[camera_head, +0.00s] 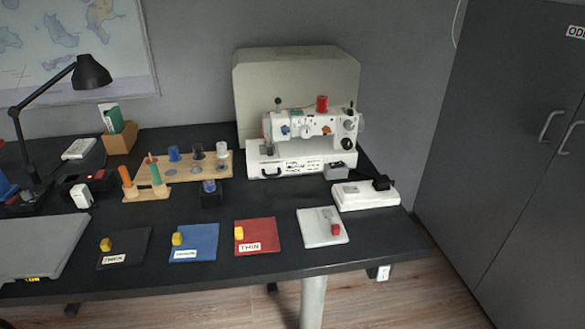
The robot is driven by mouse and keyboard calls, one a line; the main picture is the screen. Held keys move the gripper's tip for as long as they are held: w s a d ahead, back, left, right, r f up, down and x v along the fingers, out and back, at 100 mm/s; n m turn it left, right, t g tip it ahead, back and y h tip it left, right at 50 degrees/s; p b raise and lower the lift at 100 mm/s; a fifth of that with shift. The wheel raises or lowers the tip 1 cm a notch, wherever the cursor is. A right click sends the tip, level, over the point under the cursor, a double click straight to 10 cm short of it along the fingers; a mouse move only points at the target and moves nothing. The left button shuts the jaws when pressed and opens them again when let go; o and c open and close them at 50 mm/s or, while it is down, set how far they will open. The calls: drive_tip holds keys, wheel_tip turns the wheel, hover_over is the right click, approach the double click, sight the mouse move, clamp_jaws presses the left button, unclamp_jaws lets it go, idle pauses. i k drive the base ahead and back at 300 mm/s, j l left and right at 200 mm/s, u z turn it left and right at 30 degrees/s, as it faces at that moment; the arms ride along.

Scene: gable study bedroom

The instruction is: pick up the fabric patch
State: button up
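Three flat square patches lie in a row near the front edge of the desk. The black patch (137,240) is on the left and has a white label that seems to read "THICK". The blue patch (205,240) is in the middle; its label is too small to read. The red patch (262,231) is on the right and is labelled "THIN". Each has a small yellow block near its upper left. The pictures do not show which one is the task's fabric patch. My gripper is not in view.
A white plate (312,238) with a small red piece lies right of the red patch. A sewing machine (300,140), white pedal (366,198), wooden spool rack (190,178) and lamp (92,72) stand behind. A grey panel (40,250) lies left. Desk space before the machine is bare.

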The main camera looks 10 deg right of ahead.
sight(257, 236)
drive_tip(key=i+l+u, duration=0.15)
drive_tip(key=l+u, duration=0.25)
drive_tip(key=i+l+u, duration=0.1)
drive_tip(key=l+u, duration=0.65)
drive_tip(key=j, duration=0.1)
